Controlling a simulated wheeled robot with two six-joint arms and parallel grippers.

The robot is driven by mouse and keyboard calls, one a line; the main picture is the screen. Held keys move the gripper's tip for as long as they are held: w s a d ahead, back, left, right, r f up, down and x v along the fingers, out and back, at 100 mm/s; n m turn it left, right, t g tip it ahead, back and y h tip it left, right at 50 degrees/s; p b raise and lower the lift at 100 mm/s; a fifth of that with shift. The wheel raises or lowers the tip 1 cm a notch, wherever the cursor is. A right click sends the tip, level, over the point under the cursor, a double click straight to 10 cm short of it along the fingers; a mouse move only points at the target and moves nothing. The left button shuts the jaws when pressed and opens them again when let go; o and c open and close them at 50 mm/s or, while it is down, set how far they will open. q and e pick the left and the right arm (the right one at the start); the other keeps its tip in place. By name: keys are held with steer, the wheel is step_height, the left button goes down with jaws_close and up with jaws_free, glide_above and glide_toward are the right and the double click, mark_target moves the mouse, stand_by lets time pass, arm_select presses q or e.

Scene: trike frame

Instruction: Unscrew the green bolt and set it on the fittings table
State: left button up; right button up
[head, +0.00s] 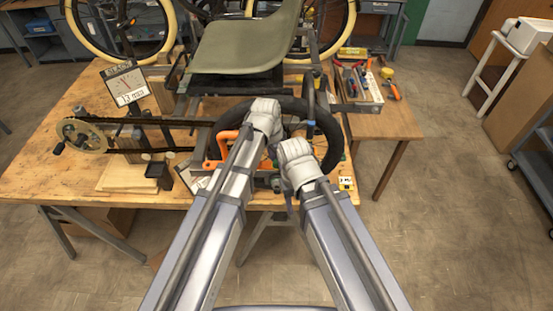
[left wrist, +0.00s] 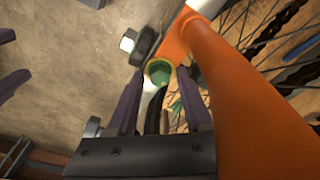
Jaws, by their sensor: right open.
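The green bolt (left wrist: 160,72) shows its hex head at the orange frame part (left wrist: 215,70) in the left wrist view. My left gripper (left wrist: 160,75) has one finger on each side of the bolt head; contact is unclear. In the head view the left gripper's wrist is over the wheel beside the orange part (head: 222,142), and the bolt is hidden. My right gripper (left wrist: 20,55) is open, its two fingers at the left edge of the left wrist view, apart from the bolt. I cannot tell which surface is the fittings table.
A wooden workbench (head: 60,160) carries the trike, a 13 mm sign (head: 125,82) and a chainring (head: 83,137). A smaller wooden table (head: 385,125) at right holds a tool tray (head: 358,85). A black part with a pale hex end (left wrist: 138,43) lies close to the bolt.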

arm_select(q)
jaws_close()
steer(key=n, duration=0.5)
steer(key=shift+d+t+y, duration=0.1)
steer(key=shift+t+y, duration=0.2)
steer(key=n+y, duration=0.1)
steer(key=n, duration=0.6)
steer(key=shift+s, duration=0.1)
steer(key=shift+o, duration=0.4)
jaws_free()
